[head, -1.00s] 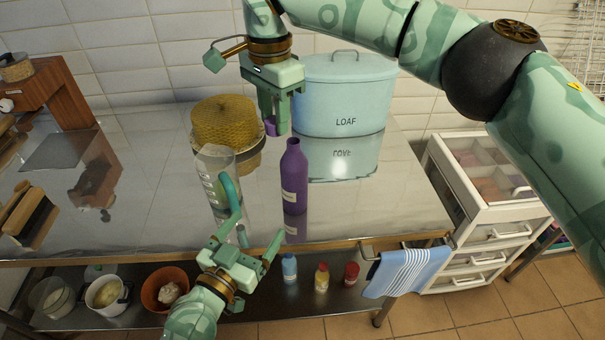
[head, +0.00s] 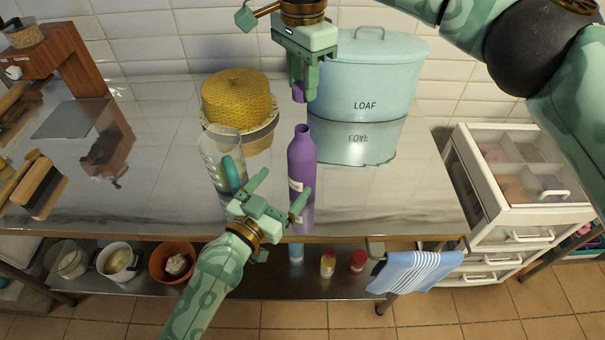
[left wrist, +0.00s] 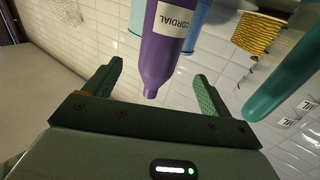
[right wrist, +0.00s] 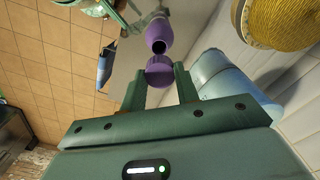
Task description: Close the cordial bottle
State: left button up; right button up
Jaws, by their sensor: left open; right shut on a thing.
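The purple cordial bottle (head: 301,162) stands upright and uncapped on the shiny counter, its open mouth showing in the right wrist view (right wrist: 158,46). My right gripper (head: 298,88) is shut on the purple cap (head: 299,94), held above the bottle mouth with a gap between. In the right wrist view the cap (right wrist: 160,72) sits between the fingertips. My left gripper (head: 282,184) is open, low in front of the bottle. In the left wrist view the bottle (left wrist: 162,55), with its CORDIAL label, appears between the spread fingers; I cannot tell whether they touch it.
A clear jug (head: 211,150) with a teal handle stands close left of the bottle. Behind are a yellow woven-looking round thing (head: 236,98) and a pale blue LOAF bin (head: 365,80). The counter's front edge is near. A striped towel (head: 420,272) hangs at right.

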pick_arm(q)
jog(key=x, duration=0.9)
jog(key=shift+w, duration=0.15)
jog(key=c, duration=1.4)
jog(key=shift+c, duration=0.2)
pick_arm(e)
send_over(302, 132)
jog(key=shift+f, duration=2.5)
jog(key=shift+f, duration=0.1)
jog(key=shift+f, duration=0.8)
jog(key=shift+f, duration=0.55)
